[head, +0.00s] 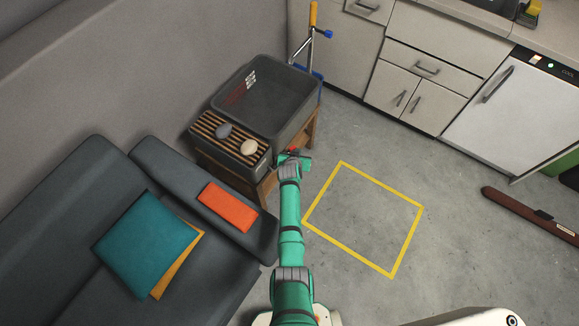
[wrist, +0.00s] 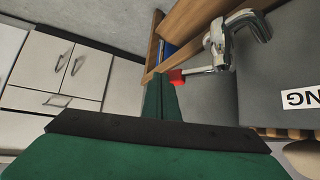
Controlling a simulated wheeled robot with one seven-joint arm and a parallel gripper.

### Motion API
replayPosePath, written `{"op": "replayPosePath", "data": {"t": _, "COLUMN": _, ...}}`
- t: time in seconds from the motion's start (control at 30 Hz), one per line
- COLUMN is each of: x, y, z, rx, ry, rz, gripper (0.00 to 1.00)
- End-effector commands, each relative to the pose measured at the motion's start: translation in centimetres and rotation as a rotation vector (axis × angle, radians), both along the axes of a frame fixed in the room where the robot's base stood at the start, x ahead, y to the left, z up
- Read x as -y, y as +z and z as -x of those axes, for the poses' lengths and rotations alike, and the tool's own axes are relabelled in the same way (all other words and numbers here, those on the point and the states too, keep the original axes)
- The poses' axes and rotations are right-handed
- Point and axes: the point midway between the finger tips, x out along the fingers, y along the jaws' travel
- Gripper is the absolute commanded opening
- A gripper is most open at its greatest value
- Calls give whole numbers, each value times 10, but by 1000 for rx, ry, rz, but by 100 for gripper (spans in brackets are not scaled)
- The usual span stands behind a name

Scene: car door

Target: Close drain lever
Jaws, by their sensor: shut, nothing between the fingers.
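The drain valve (wrist: 236,38) is a metal fitting on the side of the grey basin (wrist: 285,65), in the wrist view. Its metal lever sticks out to the left and ends in a red tip (wrist: 177,77). My green gripper (wrist: 161,80) is shut and empty, its fingertips close beside the red tip. I cannot tell whether they touch. In the head view my gripper (head: 301,160) is at the basin's front right, where a small red spot of the lever (head: 293,150) shows. My gripper and arm hide most of the valve there.
The basin (head: 290,82) stands on a wooden frame (head: 268,186), with a slatted rack (head: 208,127) holding two stones. A dark sofa (head: 75,185) is at left. White cabinets (head: 415,75) line the back right.

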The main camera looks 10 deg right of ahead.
Motion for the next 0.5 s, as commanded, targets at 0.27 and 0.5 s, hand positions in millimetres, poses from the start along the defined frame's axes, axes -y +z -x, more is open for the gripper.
{"op": "replayPosePath", "data": {"t": 0.27, "x": -1, "y": 1, "z": -17, "rx": 0, "ry": 0, "rz": -1, "gripper": 0}}
{"op": "replayPosePath", "data": {"t": 0.5, "x": -9, "y": 1, "z": -27, "rx": 1, "ry": 9, "rz": 0, "gripper": 0}}
